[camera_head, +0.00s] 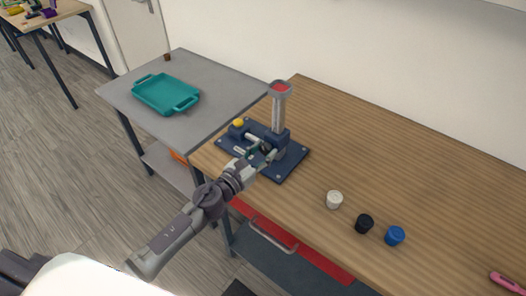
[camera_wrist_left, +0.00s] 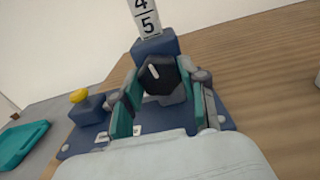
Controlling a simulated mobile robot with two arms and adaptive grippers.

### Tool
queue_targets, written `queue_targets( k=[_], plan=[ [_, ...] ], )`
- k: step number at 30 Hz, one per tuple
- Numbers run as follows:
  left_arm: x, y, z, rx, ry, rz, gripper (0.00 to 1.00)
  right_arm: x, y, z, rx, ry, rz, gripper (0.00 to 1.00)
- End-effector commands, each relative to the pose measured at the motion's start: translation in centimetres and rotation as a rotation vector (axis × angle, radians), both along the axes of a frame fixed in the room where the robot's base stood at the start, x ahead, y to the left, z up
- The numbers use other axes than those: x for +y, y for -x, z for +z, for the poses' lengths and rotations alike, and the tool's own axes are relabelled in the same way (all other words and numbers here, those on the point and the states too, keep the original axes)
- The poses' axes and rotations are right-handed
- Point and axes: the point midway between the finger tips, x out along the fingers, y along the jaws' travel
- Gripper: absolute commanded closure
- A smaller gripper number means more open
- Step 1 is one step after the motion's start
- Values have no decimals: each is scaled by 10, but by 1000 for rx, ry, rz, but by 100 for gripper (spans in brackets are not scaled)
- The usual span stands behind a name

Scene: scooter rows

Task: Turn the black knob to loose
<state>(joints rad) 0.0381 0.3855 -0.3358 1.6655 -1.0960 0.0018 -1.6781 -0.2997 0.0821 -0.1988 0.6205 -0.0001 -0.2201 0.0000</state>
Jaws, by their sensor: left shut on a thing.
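The black knob (camera_wrist_left: 158,74) with a white mark on its face sits on the dark blue fixture (camera_head: 290,165), below a post with a numbered scale (camera_wrist_left: 147,18). My left gripper (camera_head: 260,154) reaches the fixture from the front. In the left wrist view its teal-padded fingers (camera_wrist_left: 156,86) stand on both sides of the knob, and it is shut on it. In the head view the gripper hides most of the knob. The white mark slants on the knob's face. My right gripper is in neither view.
A yellow button (camera_head: 238,123) is on the fixture's left side. White (camera_head: 334,199), black (camera_head: 364,223) and blue (camera_head: 395,235) caps stand on the wooden table to the right. A teal tray (camera_head: 145,96) lies on the grey side table. The table behind the caps is clear.

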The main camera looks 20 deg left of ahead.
Motion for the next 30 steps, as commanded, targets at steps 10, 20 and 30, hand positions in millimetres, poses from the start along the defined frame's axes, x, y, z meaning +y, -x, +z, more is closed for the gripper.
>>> queue_targets(
  k=[10, 20, 30],
  plan=[
    [0, 0, 0, 110, 301, 0, 92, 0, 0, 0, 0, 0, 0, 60],
    [-1, 1, 0, 218, 598, 0, 92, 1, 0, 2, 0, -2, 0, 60],
    [-1, 1, 0, 328, 901, 1, 92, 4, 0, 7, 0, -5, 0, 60]
  ],
)
